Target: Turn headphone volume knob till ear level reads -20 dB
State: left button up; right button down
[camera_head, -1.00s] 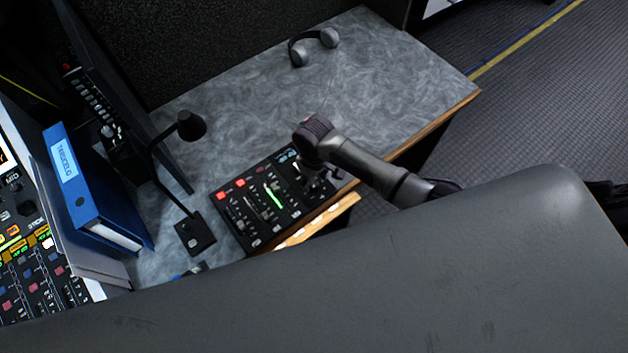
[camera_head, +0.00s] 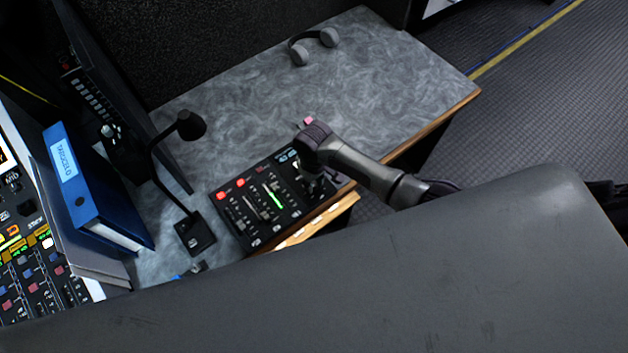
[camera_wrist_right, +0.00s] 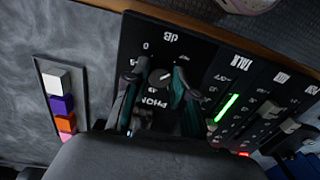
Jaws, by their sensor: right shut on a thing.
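The black control panel (camera_head: 250,222) lies at the desk's front edge in the head view, with red lights, sliders and a lit green strip. My right gripper (camera_head: 316,187) reaches down onto its right end. In the right wrist view, the fingers of my right gripper (camera_wrist_right: 158,92) are shut on a small dark knob (camera_wrist_right: 160,77), one finger on each side. Partly hidden lettering that looks like "PHONES" is below the knob; "dB" and "0" are printed nearby. I cannot read an ear level value. My left gripper is not in view.
Grey headphones (camera_head: 314,46) lie at the desk's back. A black gooseneck microphone (camera_head: 196,232) stands left of the panel, near a blue binder (camera_head: 95,195). Coloured blocks (camera_wrist_right: 61,103) are beside the panel in the wrist view. The desk's right side is largely clear.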

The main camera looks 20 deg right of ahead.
jog(key=shift+r+m+p, duration=0.15)
jog(key=shift+m+p, duration=1.15)
jog(key=shift+m, duration=0.1)
jog(key=shift+m+p, duration=0.85)
jog(key=shift+m, duration=0.65)
jog(key=c, duration=0.9)
grip_release()
jog(key=shift+c, duration=0.2)
